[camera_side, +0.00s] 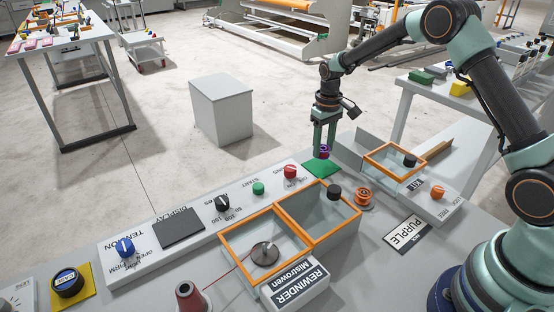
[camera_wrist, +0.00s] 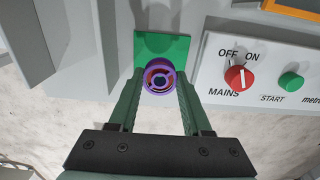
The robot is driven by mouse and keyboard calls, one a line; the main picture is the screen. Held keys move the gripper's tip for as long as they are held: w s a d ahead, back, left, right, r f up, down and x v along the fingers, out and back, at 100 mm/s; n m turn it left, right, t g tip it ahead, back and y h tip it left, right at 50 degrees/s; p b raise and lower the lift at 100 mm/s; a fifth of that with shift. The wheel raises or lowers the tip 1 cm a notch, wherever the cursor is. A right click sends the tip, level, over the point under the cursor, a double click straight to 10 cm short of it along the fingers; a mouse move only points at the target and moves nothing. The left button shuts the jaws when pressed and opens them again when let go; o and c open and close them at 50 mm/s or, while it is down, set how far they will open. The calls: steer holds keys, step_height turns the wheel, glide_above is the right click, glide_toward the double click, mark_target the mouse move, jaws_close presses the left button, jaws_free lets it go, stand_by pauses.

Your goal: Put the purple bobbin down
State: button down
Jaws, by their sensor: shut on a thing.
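The purple bobbin (camera_wrist: 160,77) sits between the green fingers of my gripper (camera_wrist: 158,92), which is shut on it, in the wrist view. The side view also shows the bobbin (camera_side: 324,150) low in my gripper (camera_side: 324,152). A green square pad (camera_wrist: 188,48) lies beneath and just beyond the bobbin in the wrist view. In the side view the pad (camera_side: 322,169) is just below the fingertips. I cannot tell whether the bobbin touches the pad.
The rewinder box (camera_side: 263,276) with orange-rimmed clear lids stands in front of the pad. An orange bobbin (camera_side: 363,197) sits to its right by the PURPLE label (camera_side: 405,234). A red mains knob (camera_wrist: 239,77) is right of the pad in the wrist view.

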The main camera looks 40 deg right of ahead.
mark_target(321, 166)
steer(key=shift+f, duration=1.8)
steer(key=shift+c, duration=1.7)
jaws_free()
steer(key=shift+f, duration=0.1)
